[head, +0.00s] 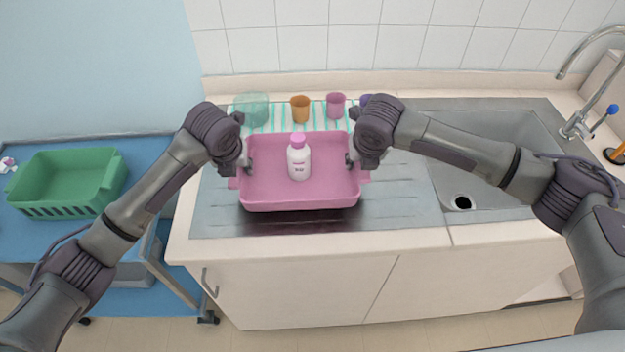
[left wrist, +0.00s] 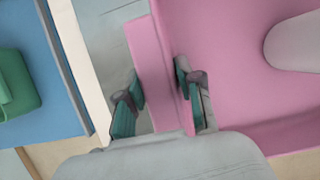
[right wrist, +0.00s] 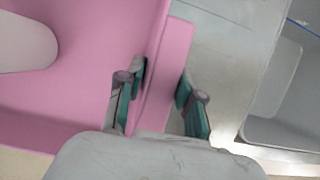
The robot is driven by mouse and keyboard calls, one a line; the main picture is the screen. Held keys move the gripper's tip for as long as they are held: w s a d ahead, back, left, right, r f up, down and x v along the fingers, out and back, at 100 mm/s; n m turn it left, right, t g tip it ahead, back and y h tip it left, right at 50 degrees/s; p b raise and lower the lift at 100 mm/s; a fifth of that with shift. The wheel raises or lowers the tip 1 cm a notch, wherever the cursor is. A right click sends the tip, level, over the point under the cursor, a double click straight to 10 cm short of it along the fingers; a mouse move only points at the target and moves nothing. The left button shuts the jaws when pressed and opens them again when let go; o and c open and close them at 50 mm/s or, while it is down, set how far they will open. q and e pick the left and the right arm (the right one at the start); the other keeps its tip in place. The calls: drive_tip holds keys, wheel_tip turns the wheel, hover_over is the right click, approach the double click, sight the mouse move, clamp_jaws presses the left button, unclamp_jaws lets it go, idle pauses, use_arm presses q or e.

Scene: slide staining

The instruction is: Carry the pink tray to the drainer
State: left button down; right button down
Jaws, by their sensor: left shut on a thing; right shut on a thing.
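The pink tray (head: 300,204) is over the steel drainer (head: 405,205) beside the sink, with a dark shadow under its front edge. I cannot tell for sure whether it touches the drainer. A white bottle with a pink cap (head: 298,160) stands upright in the tray. My left gripper (head: 246,160) is shut on the tray's left rim, which also shows between the fingers in the left wrist view (left wrist: 160,75). My right gripper (head: 352,158) is shut on the right rim, seen between the fingers in the right wrist view (right wrist: 165,85).
The sink (head: 490,140) lies right. A green crate (head: 65,182) sits on a blue cart at left.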

use_arm(q)
drive_tip(key=shift+f, duration=0.1)
use_arm(e)
drive_tip(key=shift+d+f, duration=0.1)
drive_tip(key=shift+d, duration=0.05)
